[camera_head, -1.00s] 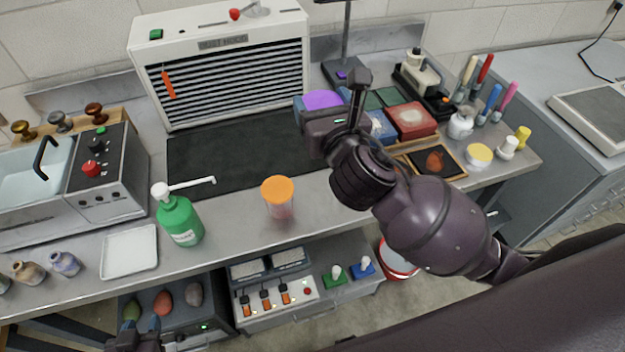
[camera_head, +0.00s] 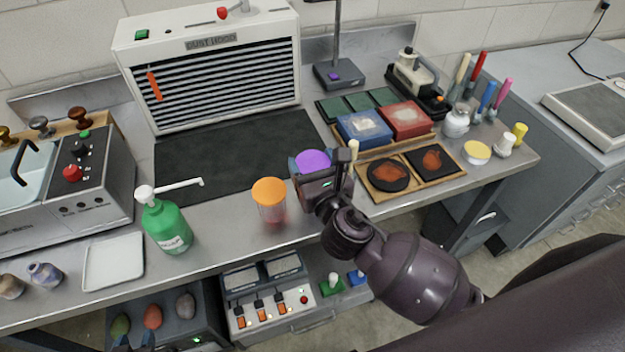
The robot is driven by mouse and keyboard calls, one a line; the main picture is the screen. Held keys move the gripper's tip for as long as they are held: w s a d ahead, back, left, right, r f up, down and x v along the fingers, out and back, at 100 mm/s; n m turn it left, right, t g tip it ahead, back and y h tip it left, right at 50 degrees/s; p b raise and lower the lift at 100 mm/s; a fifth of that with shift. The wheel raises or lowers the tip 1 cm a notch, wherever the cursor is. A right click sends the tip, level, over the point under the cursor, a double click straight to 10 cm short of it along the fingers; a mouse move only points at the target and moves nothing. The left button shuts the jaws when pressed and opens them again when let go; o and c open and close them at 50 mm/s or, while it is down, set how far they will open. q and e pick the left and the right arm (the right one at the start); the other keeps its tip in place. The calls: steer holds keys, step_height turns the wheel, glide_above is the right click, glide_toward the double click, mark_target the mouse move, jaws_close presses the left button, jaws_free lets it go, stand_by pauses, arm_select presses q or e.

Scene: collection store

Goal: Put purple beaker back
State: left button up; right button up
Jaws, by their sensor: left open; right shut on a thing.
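The purple beaker (camera_head: 313,160), seen from above by its purple top, is held in my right gripper (camera_head: 325,178) near the front edge of the bench, just right of the orange-topped beaker (camera_head: 271,203). The gripper hides most of the purple beaker's body, and I cannot tell whether its base touches the bench. The orange-topped beaker stands upright on the bench. Only the tips of my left gripper (camera_head: 134,345) show at the bottom edge, open, in front of the lower shelf.
A green pump bottle (camera_head: 167,226) and a white tray (camera_head: 114,261) stand to the left. The dark mat (camera_head: 225,158) before the dust hood (camera_head: 215,70) is clear. A wooden tray (camera_head: 408,190) with dark pads and the blue and red boxes (camera_head: 405,119) lie to the right.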

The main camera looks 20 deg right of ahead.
step_height(320, 180, down, 4)
steer(key=shift+f+b, duration=0.15)
steer(key=shift+b, duration=0.6)
steer(key=shift+f, duration=0.15)
steer(key=o, duration=0.8)
steer(key=shift+c, duration=0.2)
